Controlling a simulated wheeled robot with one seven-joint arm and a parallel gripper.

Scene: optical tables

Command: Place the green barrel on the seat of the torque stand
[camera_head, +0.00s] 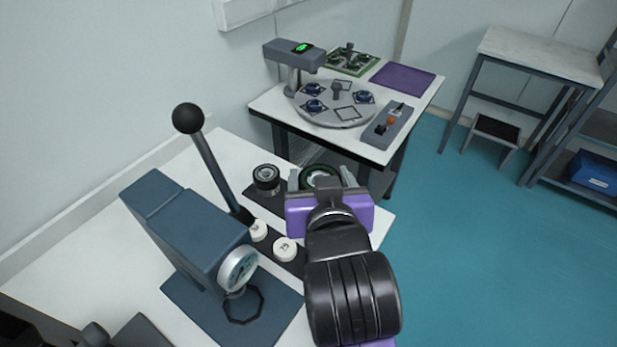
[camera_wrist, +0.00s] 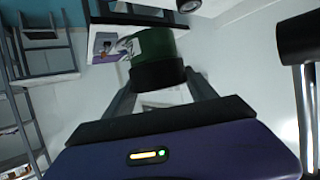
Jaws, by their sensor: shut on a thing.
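My gripper (camera_head: 320,180) is shut on the green barrel (camera_head: 317,171), which it holds at the back right of the near table. In the wrist view, the green barrel (camera_wrist: 157,45) with its black end sits between the two fingers. In the head view the gripper body hides most of it. A blue-grey stand (camera_head: 195,225) with a round dial and a long ball-topped lever, apparently the torque stand, is to the left of my gripper. A dark octagonal ring (camera_head: 243,306), perhaps its seat, lies on its base plate below the dial.
A black-and-silver barrel (camera_head: 266,178) stands on a dark mat left of my gripper. Two white numbered discs (camera_head: 284,250) sit between stand and arm. Behind, another table (camera_head: 262,103) carries a round plate with blue parts. The lever (camera_head: 213,165) rises high beside the stand.

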